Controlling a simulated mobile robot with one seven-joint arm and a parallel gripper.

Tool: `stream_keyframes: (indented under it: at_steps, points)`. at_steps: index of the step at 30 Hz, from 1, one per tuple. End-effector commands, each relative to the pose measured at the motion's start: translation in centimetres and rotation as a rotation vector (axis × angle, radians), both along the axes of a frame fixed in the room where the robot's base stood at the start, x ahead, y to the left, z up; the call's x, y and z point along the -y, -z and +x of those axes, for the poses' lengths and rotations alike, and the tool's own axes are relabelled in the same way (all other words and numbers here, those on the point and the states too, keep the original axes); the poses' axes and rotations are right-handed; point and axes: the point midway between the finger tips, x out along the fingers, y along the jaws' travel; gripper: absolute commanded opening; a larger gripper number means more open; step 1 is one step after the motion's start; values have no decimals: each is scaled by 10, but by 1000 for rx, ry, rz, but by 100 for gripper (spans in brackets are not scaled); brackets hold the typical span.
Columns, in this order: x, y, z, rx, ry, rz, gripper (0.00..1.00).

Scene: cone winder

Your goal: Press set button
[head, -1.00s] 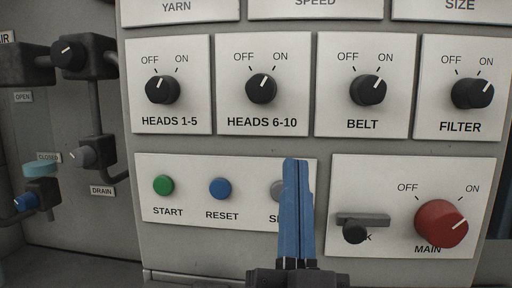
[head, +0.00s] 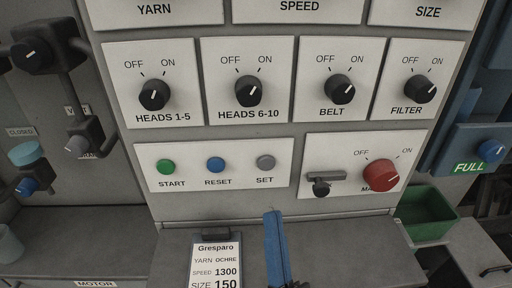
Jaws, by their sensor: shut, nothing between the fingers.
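The set button (head: 265,162) is a round grey button at the right end of a white plate, above the label SET. It is fully in view and nothing covers it. On the same plate are the green start button (head: 166,167) and the blue reset button (head: 215,164). My gripper (head: 273,213) has blue fingers that are shut and empty. In the picture its tips are below the set button, apart from it, in front of the ledge under the panel.
A red main knob (head: 381,175) and a small black lever (head: 321,188) sit right of the buttons. Several black knobs line the row above. A Gresparo card (head: 215,262) stands left of my gripper. A green bin (head: 428,215) is at the right.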

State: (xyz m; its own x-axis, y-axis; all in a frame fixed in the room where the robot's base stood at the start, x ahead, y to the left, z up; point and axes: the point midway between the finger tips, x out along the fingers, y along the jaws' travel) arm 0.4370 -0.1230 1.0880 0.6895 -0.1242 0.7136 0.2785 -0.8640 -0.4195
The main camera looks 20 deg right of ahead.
Motion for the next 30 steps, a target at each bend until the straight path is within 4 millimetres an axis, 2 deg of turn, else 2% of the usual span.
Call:
stream_keyframes:
  at_steps: [14, 17, 30]
  points:
    - [1, 1, 3, 1, -1, 0, 0]
    - [4, 1, 11, 2, 0, 1, 0]
    - [20, 3, 68, 3, -2, 1, 0]
